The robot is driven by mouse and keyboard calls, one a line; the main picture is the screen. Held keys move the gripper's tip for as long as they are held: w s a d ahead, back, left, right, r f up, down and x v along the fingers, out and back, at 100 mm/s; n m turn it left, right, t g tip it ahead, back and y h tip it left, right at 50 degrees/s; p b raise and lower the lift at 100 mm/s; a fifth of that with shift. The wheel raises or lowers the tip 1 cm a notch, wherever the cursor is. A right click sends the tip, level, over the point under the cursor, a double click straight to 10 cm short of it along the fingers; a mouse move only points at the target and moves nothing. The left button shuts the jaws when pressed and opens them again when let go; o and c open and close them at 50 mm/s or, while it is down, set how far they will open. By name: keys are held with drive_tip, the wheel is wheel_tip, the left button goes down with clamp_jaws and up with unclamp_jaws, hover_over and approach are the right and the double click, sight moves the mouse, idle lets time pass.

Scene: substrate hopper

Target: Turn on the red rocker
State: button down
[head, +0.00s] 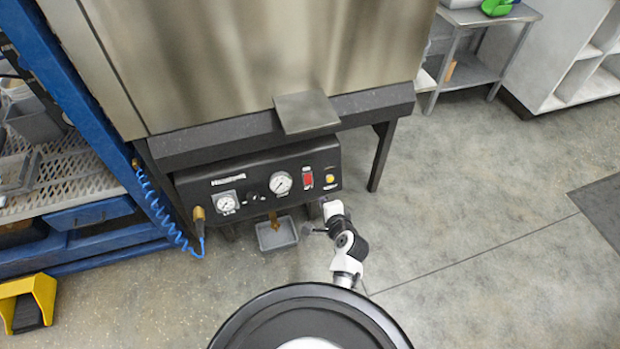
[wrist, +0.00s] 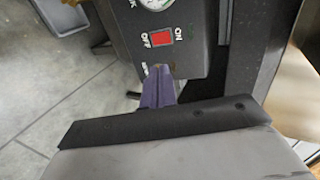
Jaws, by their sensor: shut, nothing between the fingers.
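The red rocker (head: 308,180) is on the right half of a black control panel (head: 255,222) under a large metal hopper. In the wrist view the red rocker (wrist: 162,36) sits between printed ON and OFF labels, ON to its right and OFF to its left. I cannot tell which side is pressed. My gripper (wrist: 158,72) shows as purple fingers, shut and empty. Its tips are just below the rocker in the wrist view, over the panel's printed edge area; I cannot tell whether they touch the panel. In the head view my arm reaches up to the panel's lower right.
A yellow button (head: 330,178) is right of the rocker. Two gauges (head: 280,183) (head: 228,202) are to its left. A grey tray (head: 277,234) lies below the panel. A metal plate (head: 306,112) juts out above. A blue coiled hose (head: 165,212) hangs at left. Floor at right is clear.

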drive_tip(key=shift+w, duration=0.1)
approach(308, 176)
drive_tip(key=x, duration=0.5)
drive_tip(key=shift+f, duration=0.4)
drive_tip(key=shift+w+a+f+b, duration=0.1)
drive_tip(key=shift+w+a+b, duration=0.2)
drive_tip(key=shift+w, duration=0.3)
drive_tip(key=shift+w, duration=0.1)
drive_tip(key=shift+w+a, duration=0.1)
drive_tip(key=shift+w, duration=0.3)
drive_tip(key=shift+s, duration=0.15)
